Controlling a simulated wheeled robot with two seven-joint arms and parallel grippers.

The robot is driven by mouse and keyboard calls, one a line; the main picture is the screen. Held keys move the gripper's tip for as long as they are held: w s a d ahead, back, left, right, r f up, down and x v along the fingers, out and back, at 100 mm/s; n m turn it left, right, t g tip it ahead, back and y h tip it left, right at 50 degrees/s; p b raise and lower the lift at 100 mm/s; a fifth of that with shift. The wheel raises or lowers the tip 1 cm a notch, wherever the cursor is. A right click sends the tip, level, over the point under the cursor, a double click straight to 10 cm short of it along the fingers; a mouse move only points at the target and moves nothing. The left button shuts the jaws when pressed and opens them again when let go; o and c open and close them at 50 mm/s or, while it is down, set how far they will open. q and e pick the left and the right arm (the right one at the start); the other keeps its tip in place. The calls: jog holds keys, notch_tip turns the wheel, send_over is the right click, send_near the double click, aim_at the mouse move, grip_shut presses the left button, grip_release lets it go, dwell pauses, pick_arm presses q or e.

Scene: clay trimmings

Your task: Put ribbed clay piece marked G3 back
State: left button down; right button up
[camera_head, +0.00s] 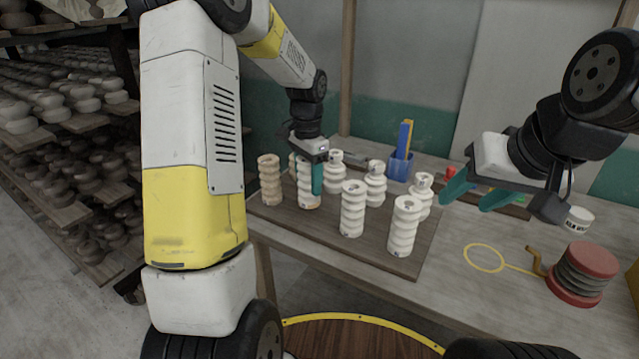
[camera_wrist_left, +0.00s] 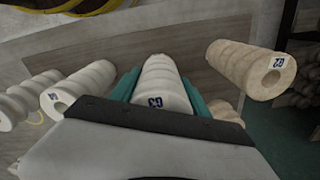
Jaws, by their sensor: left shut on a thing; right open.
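The ribbed clay piece marked G3 (camera_wrist_left: 160,85) is off-white and sits between the teal fingers of my left gripper (camera_wrist_left: 165,90) in the left wrist view. In the head view the left gripper (camera_head: 309,172) is shut on this piece (camera_head: 307,190) at the left part of the dark board (camera_head: 290,222). The piece looks upright; I cannot tell whether its base touches the board. A tan ribbed piece (camera_head: 270,180), marked G2 in the wrist view (camera_wrist_left: 258,72), stands left of it. My right gripper (camera_head: 482,196) is open and empty over the right side of the table.
Several other white ribbed pieces stand close by on the board, including one in front (camera_head: 353,209) and one at the front right (camera_head: 405,226). A red-capped spool (camera_head: 583,273) stands at right.

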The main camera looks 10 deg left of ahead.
pick_arm(q)
jog(key=shift+f, duration=1.85)
jog(key=shift+f, duration=0.1)
jog(key=c, duration=0.5)
grip_release()
notch_tip(320, 180, up, 12)
jog(key=shift+s+d+r+n+t+h, duration=0.35)
jog(key=shift+s+r+n+t, duration=0.85)
jog(key=shift+s, duration=2.85)
jog(key=shift+s+d+r+n+t+h, duration=0.4)
jog(key=shift+s+r+n+t, duration=0.75)
jog(key=shift+s, duration=2.9)
jog(key=shift+s+d+r+n+t+h, duration=0.35)
jog(key=shift+s+r+n+t, duration=0.8)
jog(key=shift+s, duration=2.9)
